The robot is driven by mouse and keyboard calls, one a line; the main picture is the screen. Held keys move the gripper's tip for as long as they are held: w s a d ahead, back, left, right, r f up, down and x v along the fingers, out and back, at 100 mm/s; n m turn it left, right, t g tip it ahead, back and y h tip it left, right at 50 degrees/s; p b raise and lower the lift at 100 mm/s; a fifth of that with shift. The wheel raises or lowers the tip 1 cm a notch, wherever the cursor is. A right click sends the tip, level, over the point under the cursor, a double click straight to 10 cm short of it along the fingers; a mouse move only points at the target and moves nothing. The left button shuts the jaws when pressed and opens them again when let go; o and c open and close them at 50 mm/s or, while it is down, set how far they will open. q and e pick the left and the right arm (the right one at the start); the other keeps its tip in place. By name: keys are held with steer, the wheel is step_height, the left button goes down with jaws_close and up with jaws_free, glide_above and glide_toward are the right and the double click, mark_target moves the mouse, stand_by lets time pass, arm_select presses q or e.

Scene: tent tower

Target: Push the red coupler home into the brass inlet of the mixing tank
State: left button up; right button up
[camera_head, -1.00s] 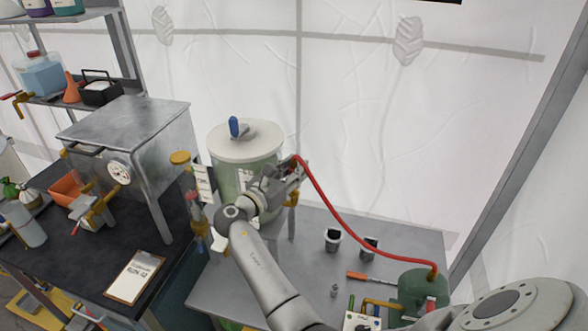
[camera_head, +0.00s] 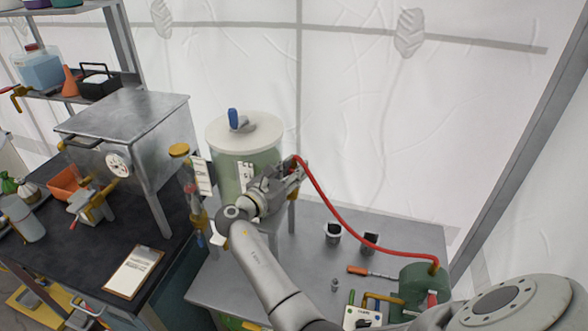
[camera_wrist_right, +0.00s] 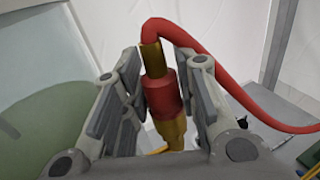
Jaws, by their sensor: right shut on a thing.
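The mixing tank (camera_head: 232,168) is pale green with a white lid and a blue handle, standing at the left of the grey table. My right gripper (camera_head: 294,172) is at the tank's right side. In the right wrist view, my right gripper (camera_wrist_right: 160,98) is shut on the red coupler (camera_wrist_right: 162,95), one finger on each side. The red hose bends away from the coupler's brass top. Brass (camera_wrist_right: 172,130) shows directly below the red collar; I cannot tell whether it is the inlet or how deep the coupler sits. My left gripper is not in view.
The red hose (camera_head: 345,222) runs right to a green pump (camera_head: 418,288). A glass column with a yellow top (camera_head: 179,150) stands close left of the tank.

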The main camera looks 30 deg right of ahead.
steer(key=shift+f, duration=0.3)
steer(key=o, duration=1.1)
steer(key=shift+c, duration=0.2)
steer(key=shift+r, duration=0.1)
